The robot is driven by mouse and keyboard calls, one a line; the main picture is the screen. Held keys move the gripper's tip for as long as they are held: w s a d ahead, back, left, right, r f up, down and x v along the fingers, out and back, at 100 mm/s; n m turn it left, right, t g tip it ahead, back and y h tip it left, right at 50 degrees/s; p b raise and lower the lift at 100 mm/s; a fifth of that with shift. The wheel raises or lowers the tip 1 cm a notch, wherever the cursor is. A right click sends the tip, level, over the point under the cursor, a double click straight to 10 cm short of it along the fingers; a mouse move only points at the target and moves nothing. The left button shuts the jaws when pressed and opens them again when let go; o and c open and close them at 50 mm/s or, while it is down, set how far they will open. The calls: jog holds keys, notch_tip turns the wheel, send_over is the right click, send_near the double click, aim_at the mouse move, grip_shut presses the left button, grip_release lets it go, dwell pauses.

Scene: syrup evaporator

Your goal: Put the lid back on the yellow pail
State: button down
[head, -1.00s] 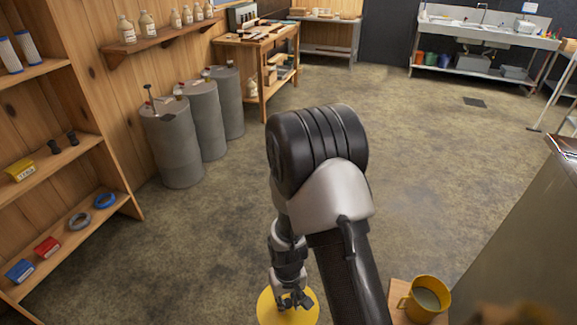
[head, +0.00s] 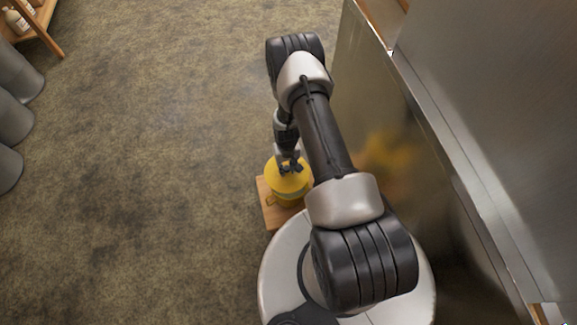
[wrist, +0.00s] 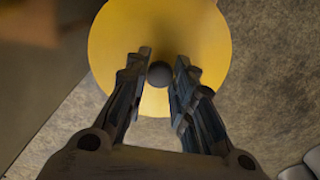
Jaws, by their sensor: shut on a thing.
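The yellow lid (head: 287,182) is a flat round disc with a dark round knob (wrist: 160,74) in its middle. My gripper (head: 290,166) points down and is shut on this knob. In the wrist view the fingers stand on either side of the knob, and the lid (wrist: 160,25) fills the upper middle. The yellow pail (head: 292,201) stands directly under the lid in the head view, with its side handle to the left. The lid hides the pail's mouth. I cannot tell whether the lid touches the rim or hovers just above it.
The pail stands on a small wooden stand (head: 271,214) beside my base. A tall shiny metal wall (head: 390,150) rises close on the right. The concrete floor (head: 150,160) to the left is clear. Grey drums (head: 12,120) stand at the far left.

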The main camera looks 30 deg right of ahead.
aim_at(289, 172)
jog(key=shift+s+d+f, duration=0.1)
jog(key=shift+d+f, duration=0.2)
jog(key=shift+f, duration=0.55)
jog(key=shift+d+f+b, duration=0.1)
jog(key=shift+f+b, duration=1.45)
jog(key=shift+f, duration=0.7)
jog(key=shift+f+b, duration=0.85)
jog(key=shift+f, duration=0.05)
jog(key=shift+f+b, duration=0.15)
jog(key=shift+b, duration=0.65)
jog(key=c, duration=1.3)
grip_release()
jog(key=shift+o, duration=0.5)
